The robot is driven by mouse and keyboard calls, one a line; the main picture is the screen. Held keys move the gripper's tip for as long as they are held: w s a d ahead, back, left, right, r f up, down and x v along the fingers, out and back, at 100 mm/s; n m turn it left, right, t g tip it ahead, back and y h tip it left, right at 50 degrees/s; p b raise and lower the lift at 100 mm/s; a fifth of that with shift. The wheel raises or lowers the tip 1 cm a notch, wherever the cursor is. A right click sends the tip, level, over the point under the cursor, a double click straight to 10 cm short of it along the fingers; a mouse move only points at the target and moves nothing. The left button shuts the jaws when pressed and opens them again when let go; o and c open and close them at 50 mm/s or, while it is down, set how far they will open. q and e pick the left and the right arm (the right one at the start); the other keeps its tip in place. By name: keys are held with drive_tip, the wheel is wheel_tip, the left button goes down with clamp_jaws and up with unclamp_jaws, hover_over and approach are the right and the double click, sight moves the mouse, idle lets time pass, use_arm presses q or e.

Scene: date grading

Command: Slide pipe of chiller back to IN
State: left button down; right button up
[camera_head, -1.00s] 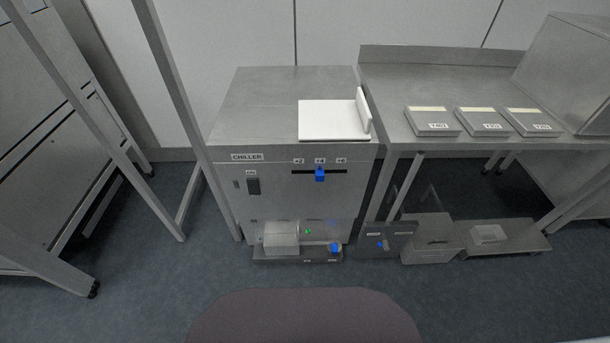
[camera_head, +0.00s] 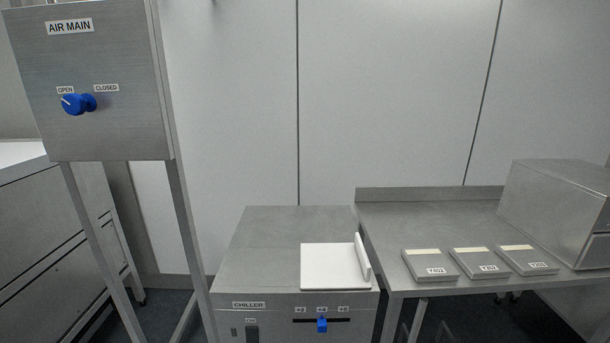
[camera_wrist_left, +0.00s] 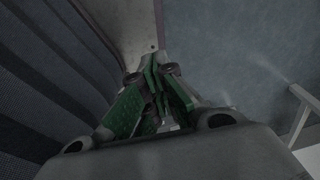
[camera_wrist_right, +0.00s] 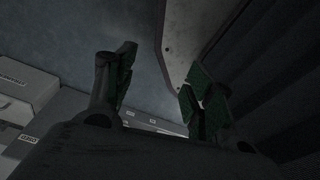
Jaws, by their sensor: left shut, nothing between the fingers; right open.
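The grey chiller (camera_head: 252,244) stands at the lower middle of the head view. Its front shows the CHILLER label and a blue slider (camera_head: 322,325) in a dark slot under several small labels. The chiller's lower front, where a pipe or an IN mark might be, is cut off by the picture's bottom edge. My left gripper (camera_wrist_left: 160,84) shows only in the left wrist view, with its green-padded fingers together and empty. My right gripper (camera_wrist_right: 158,82) shows only in the right wrist view, its fingers wide apart and empty.
A white plate with an upright edge (camera_head: 330,267) lies on the chiller. An AIR MAIN panel (camera_head: 120,130) with a blue knob (camera_head: 73,103) stands at left on legs. A steel bench (camera_head: 420,212) at right holds three labelled trays (camera_head: 430,265) and a metal box (camera_head: 560,210).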

use_arm(q)
drive_tip(key=s+p, duration=0.1)
drive_tip(key=s+a+r+p, duration=0.1)
drive_tip(key=s, duration=0.1)
drive_tip(key=s+r+p, duration=0.1)
drive_tip(key=s+p, duration=0.1)
drive_tip(key=shift+a+r, duration=0.2)
drive_tip(key=shift+a, duration=0.15)
use_arm(e)
drive_tip(key=s, duration=0.1)
drive_tip(key=s+d+r, duration=0.1)
drive_tip(key=s, duration=0.1)
drive_tip(key=s+r, duration=0.1)
drive_tip(key=s, duration=0.1)
drive_tip(key=shift+d+r, duration=0.2)
drive_tip(key=shift+d, duration=0.15)
